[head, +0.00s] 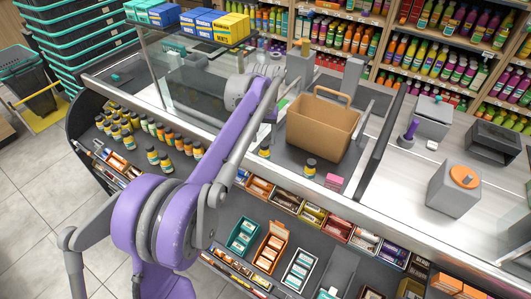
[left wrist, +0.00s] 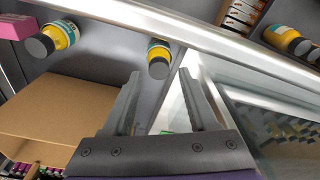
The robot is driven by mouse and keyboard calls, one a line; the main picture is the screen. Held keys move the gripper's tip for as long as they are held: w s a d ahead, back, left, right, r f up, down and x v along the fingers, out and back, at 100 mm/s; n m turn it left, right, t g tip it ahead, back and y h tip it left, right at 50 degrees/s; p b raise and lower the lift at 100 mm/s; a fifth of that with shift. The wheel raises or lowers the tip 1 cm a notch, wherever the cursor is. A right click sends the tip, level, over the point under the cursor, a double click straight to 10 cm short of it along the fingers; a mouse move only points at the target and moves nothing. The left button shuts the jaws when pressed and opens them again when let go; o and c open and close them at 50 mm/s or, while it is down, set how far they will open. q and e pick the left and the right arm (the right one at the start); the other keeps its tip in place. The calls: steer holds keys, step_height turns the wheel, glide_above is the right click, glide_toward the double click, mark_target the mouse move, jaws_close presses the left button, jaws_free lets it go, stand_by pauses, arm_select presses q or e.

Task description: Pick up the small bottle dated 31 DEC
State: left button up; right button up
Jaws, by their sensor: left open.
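Two small yellow bottles with dark caps stand on the counter in the head view. One bottle (head: 265,151) is left of the brown paper bag, and the other bottle (head: 310,168) is in front of it, near a pink box. In the left wrist view, one bottle (left wrist: 158,55) shows just beyond the fingertips, roughly between them, and the other bottle (left wrist: 62,36) lies farther left. I cannot read a date on either. My left gripper (left wrist: 159,76) is open and empty; in the head view its arm partly hides it, above the counter by the bag. My right gripper is not in view.
The brown bag (head: 318,128) stands close to the bottles, with the pink box (head: 334,181) in front. More small bottles (head: 152,155) stand in a group at left. A glass case (head: 190,95) is behind, and candy shelves (head: 300,212) line the counter front.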

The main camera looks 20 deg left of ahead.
mark_target(264, 144)
arm_select(q)
steer(key=f, duration=0.5)
steer(key=shift+w+f, duration=0.25)
steer(key=shift+f, duration=0.15)
jaws_close()
